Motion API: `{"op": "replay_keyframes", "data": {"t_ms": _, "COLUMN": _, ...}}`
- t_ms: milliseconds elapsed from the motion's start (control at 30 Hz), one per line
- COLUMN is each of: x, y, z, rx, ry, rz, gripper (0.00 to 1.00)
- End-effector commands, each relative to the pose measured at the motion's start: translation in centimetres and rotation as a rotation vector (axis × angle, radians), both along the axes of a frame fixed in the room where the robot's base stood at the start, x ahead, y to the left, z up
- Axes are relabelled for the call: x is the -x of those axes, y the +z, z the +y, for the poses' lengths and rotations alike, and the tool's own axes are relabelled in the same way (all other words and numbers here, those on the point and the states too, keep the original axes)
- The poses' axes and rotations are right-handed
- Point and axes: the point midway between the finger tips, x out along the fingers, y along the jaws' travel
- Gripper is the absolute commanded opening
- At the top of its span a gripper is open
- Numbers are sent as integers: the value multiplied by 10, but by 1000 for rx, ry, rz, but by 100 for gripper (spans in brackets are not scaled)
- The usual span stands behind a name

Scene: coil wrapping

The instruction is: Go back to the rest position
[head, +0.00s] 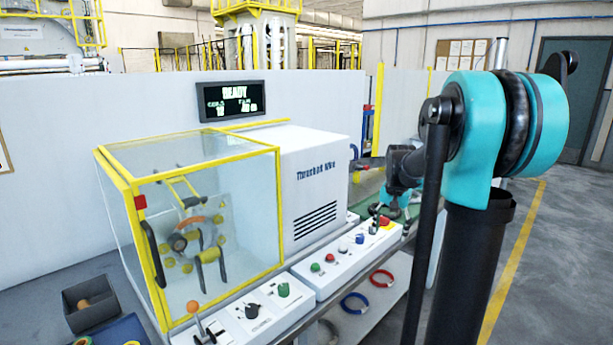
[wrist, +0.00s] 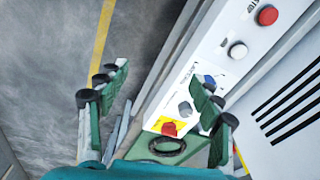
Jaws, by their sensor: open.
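My gripper (head: 388,212) is at the right of the machine in the head view, at the far end of the control panels and partly hidden by my own arm. In the wrist view my gripper (wrist: 160,78) has its two green fingers spread apart with nothing between them. Below it lies the panel end with a red button on a yellow plate (wrist: 170,128), a grey knob (wrist: 185,109) and a blue button (wrist: 210,82). I cannot tell its exact height above the panel.
The coil machine (head: 316,172) has a clear, yellow-framed cover (head: 200,150) that looks closed. Its display (head: 232,102) reads READY. A red coil (head: 381,278) and a blue coil (head: 354,303) lie on a lower shelf. A dark bin (head: 90,304) stands at left. Open floor (wrist: 50,60) lies beside the panel.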

Motion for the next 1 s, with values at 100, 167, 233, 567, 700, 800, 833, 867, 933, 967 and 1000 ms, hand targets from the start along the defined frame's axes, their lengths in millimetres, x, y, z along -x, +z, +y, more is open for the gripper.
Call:
{"op": "replay_keyframes", "data": {"t_ms": 100, "x": 45, "y": -20, "z": 19, "rx": 15, "ry": 98, "rz": -43, "gripper": 66}}
{"op": "replay_keyframes", "data": {"t_ms": 167, "x": 70, "y": -33, "z": 29, "rx": 25, "ry": 156, "rz": -68, "gripper": 66}}
{"op": "replay_keyframes", "data": {"t_ms": 233, "x": 100, "y": -48, "z": 39, "rx": 38, "ry": 222, "rz": -99, "gripper": 66}}
{"op": "replay_keyframes", "data": {"t_ms": 567, "x": 221, "y": -119, "z": 70, "rx": 99, "ry": 482, "rz": -219, "gripper": 66}}
{"op": "replay_keyframes", "data": {"t_ms": 700, "x": 243, "y": -133, "z": 73, "rx": 112, "ry": 527, "rz": -240, "gripper": 66}}
{"op": "replay_keyframes", "data": {"t_ms": 800, "x": 246, "y": -135, "z": 74, "rx": 116, "ry": 537, "rz": -245, "gripper": 66}}
{"op": "replay_keyframes", "data": {"t_ms": 833, "x": 246, "y": -135, "z": 74, "rx": 116, "ry": 537, "rz": -245, "gripper": 66}}
{"op": "replay_keyframes", "data": {"t_ms": 867, "x": 246, "y": -135, "z": 74, "rx": 116, "ry": 537, "rz": -245, "gripper": 66}}
{"op": "replay_keyframes", "data": {"t_ms": 933, "x": 246, "y": -135, "z": 74, "rx": 116, "ry": 537, "rz": -245, "gripper": 66}}
{"op": "replay_keyframes", "data": {"t_ms": 967, "x": 246, "y": -135, "z": 74, "rx": 116, "ry": 537, "rz": -245, "gripper": 66}}
{"op": "replay_keyframes", "data": {"t_ms": 1000, "x": 246, "y": -135, "z": 74, "rx": 116, "ry": 537, "rz": -245, "gripper": 66}}
